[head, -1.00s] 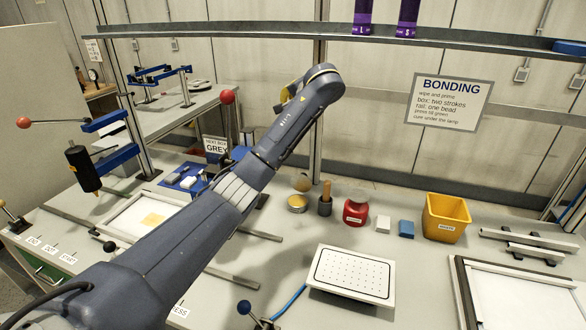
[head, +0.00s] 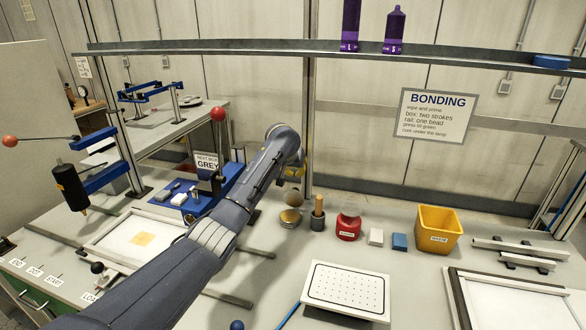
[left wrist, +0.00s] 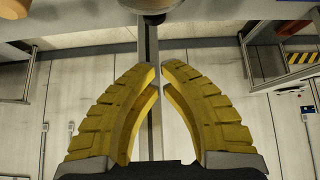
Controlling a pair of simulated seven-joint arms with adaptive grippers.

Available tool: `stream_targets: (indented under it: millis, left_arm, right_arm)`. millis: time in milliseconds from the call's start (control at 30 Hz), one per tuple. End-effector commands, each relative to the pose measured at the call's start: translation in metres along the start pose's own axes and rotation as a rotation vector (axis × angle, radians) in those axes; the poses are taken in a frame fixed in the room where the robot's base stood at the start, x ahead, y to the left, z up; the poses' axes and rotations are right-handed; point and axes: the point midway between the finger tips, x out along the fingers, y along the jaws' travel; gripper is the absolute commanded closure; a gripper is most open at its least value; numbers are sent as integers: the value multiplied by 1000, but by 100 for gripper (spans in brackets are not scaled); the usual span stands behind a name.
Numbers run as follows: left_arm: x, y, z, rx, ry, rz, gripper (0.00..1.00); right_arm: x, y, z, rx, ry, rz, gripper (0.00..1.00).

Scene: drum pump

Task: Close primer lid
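The primer tin (head: 290,218) is a small round gold tin at the back middle of the bench in the head view. Its round tan lid (head: 293,197) stands raised above and behind the tin, open. My left gripper (head: 295,174) is just above and behind the lid, its yellow fingers partly hidden by my wrist. In the left wrist view the two ribbed yellow fingers (left wrist: 160,68) nearly meet at the tips, with nothing between them. A round tan thing (left wrist: 150,5), probably the lid, is cut off at that view's top edge. My right gripper is not in view.
Right of the tin stand a dark pot with a wooden handle (head: 318,208), a red pot (head: 348,227), a white block (head: 376,236), a blue block (head: 400,242) and a yellow bin (head: 437,231). A metal post (head: 309,120) rises behind. A dotted white plate (head: 346,290) lies in front.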

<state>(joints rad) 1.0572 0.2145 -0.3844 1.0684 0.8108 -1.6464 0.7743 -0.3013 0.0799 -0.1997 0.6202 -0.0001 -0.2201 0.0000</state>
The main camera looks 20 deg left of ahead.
Motion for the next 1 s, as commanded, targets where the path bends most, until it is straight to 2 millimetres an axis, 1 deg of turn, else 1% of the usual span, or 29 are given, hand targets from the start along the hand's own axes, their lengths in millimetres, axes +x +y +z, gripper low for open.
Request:
stream_targets:
  millis: [100, 200, 533, 1000]
  left_arm:
    - [16, 0, 0, 0, -2, 0, 100]
    - [25, 0, 0, 1, -1, -1, 100]
    - [47, 0, 0, 1, 0, -2, 100]
    - [38, 0, 26, 3, 0, -1, 100]
  right_arm:
    - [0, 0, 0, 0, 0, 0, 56]
    - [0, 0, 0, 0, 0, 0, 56]
    - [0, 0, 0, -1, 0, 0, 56]
    - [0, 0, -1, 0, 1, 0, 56]
